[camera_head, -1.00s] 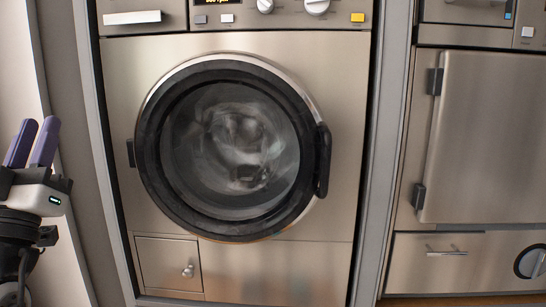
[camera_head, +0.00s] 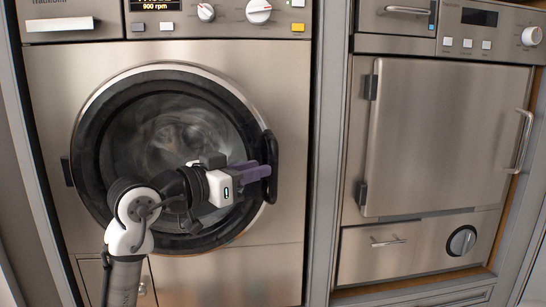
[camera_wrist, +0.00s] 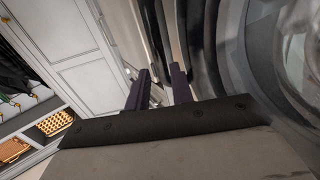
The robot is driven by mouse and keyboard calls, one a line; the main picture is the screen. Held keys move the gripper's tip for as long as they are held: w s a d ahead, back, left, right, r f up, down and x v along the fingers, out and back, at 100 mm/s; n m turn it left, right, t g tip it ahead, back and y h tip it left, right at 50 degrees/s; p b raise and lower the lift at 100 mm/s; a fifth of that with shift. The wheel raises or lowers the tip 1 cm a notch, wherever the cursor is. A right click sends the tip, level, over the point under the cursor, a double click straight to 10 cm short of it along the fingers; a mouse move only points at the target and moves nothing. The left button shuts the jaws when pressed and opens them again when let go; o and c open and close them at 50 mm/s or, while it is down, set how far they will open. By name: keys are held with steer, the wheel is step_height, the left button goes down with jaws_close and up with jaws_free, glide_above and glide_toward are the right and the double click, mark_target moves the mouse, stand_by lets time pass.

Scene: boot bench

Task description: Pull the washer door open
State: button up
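The washer door (camera_head: 95,110) is round with a black rim and a glass window, and looks shut against the steel front. Its black handle (camera_head: 271,150) stands upright on the rim's right side. My gripper (camera_head: 269,172) reaches across the glass from the left, its purple fingers at the lower half of the handle. In the wrist view the two fingers (camera_wrist: 161,78) are apart, with dark curved door parts (camera_wrist: 203,50) just beyond and to the right. Whether the handle lies between the fingers I cannot tell. My arm hides the lower left of the door.
The washer's control panel (camera_head: 225,18) with knobs is above the door. A steel cabinet door (camera_head: 440,140) with a bar handle is to the right, past a grey frame post (camera_head: 322,150). The wrist view shows a white panelled door (camera_wrist: 75,45) and shelves with baskets (camera_wrist: 55,123).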

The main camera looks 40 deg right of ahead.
mark_target(274, 191)
steer(key=shift+w+d+p, duration=0.15)
steer(key=shift+d+p, duration=0.5)
steer(key=shift+d, duration=2.15)
jaws_close()
